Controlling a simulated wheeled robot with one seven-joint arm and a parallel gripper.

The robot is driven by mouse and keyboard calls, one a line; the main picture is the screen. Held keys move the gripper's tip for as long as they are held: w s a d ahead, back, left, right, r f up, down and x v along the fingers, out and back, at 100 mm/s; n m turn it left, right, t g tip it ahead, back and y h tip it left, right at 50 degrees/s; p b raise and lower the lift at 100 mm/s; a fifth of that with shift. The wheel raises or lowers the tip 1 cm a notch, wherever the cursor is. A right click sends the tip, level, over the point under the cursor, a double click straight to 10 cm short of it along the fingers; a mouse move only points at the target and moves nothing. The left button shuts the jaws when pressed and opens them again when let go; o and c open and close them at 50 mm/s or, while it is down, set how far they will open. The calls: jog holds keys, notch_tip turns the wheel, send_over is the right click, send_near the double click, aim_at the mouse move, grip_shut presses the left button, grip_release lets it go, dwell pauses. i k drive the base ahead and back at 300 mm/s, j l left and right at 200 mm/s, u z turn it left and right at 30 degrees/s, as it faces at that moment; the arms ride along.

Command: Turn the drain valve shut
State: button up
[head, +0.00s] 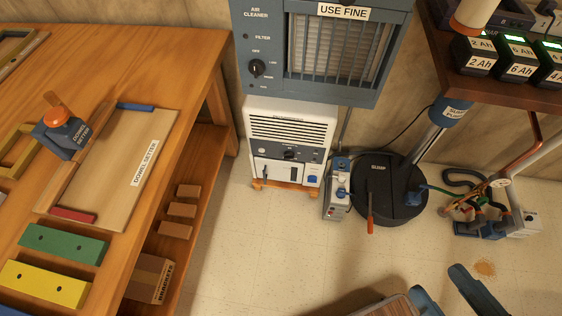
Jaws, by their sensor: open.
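At the right, low by the wall, a brass-coloured fitting (482,193) with a round white tag sits among pipes and hoses. It looks like the drain valve, but its handle position is too small to tell. A brown stain (485,267) lies on the floor in front of it. My gripper (437,281) appears at the bottom edge as two blue fingers, spread apart with nothing visible between them. It is below and left of the fitting in the picture, clear of it. The rest of the gripper is cut off by the frame.
A black sump lid (393,193) with an orange-handled tool (370,216) lies left of the pipes. A white dehumidifier-like unit (291,137) stands beside it. A shelf (540,98) with battery packs overhangs the pipes. A workbench (150,72) fills the left; floor between is clear.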

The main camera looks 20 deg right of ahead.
aim_at(311, 179)
jog(key=k+l, duration=0.55)
jog(key=k, duration=0.15)
jog(key=i+u, duration=0.3)
jog(key=i, duration=0.5)
jog(key=i+u, duration=0.3)
jog(key=i, duration=0.45)
